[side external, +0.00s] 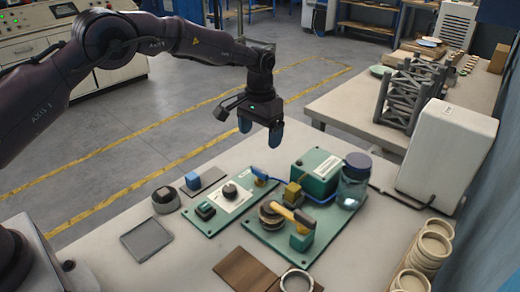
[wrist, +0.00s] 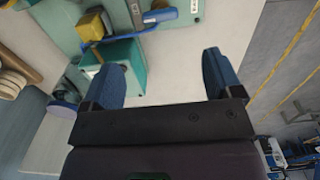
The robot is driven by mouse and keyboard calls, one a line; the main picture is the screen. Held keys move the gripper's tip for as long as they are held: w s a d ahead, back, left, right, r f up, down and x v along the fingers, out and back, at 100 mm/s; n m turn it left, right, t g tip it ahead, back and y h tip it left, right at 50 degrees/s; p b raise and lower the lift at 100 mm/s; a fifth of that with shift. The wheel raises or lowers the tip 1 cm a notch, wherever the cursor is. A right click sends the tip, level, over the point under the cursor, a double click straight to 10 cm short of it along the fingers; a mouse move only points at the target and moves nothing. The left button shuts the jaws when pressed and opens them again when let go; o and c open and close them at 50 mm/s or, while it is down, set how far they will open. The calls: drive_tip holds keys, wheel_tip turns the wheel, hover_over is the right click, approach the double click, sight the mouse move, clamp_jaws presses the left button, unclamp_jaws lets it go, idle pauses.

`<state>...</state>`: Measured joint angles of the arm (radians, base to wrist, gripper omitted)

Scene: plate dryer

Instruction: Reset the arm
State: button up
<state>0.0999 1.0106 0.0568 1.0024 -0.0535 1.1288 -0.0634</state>
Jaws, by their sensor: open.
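My gripper (side external: 260,131) hangs above the far edge of the table, fingers pointing down. In the wrist view its two blue fingers (wrist: 165,78) stand wide apart with nothing between them. Below it, to the right, a green board (side external: 262,238) bears a green box (side external: 315,172), a yellow-handled lever (side external: 291,212) and a lidded glass jar (side external: 353,185). In the wrist view the green box (wrist: 122,55) lies behind the left finger.
A white upright box (side external: 447,155) stands at the right, with stacked round rings (side external: 428,250) in front of it. Air around my gripper is clear.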

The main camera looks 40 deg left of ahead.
drive_tip(key=shift+r, duration=0.85)
drive_tip(key=s+a+r+t, duration=0.1)
drive_tip(key=s+r+t, duration=0.1)
drive_tip(key=s+r, duration=0.4)
drive_tip(key=s+a+r+t, duration=0.1)
drive_tip(key=s+r, duration=0.5)
drive_tip(key=s, duration=1.1)
drive_tip(key=s+a+r+t, duration=0.2)
drive_tip(key=s+r, duration=0.4)
drive_tip(key=s, duration=0.6)
drive_tip(key=shift+s+t, duration=0.2)
drive_tip(key=shift+t, duration=0.1)
drive_tip(key=shift+r, duration=0.1)
